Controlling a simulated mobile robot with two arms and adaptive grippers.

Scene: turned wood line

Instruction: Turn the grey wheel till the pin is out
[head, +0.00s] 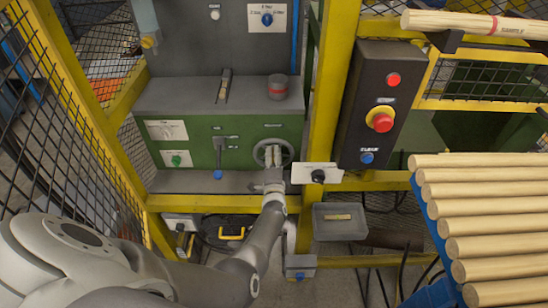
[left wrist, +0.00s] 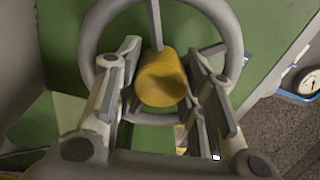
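The grey wheel (head: 288,151) is on the green front of the machine, right of centre. In the left wrist view the wheel rim (left wrist: 235,50) arches behind my fingers, with thin spokes and a yellow cylindrical knob (left wrist: 162,78) in front. My left gripper (head: 273,160) is at the wheel, with its fingers pointing into it. In the left wrist view the gripper (left wrist: 163,60) has its fingers spread on either side of the yellow knob. I cannot tell whether they touch it. I cannot make out the pin. My right gripper is not in view.
A black switch box (head: 372,105) with red buttons hangs right of the wheel. A small plate with a black knob (head: 318,175) juts out close to the wheel's right. Yellow posts (head: 330,80) and mesh fencing flank the machine. Wooden rods (head: 490,212) lie at the right.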

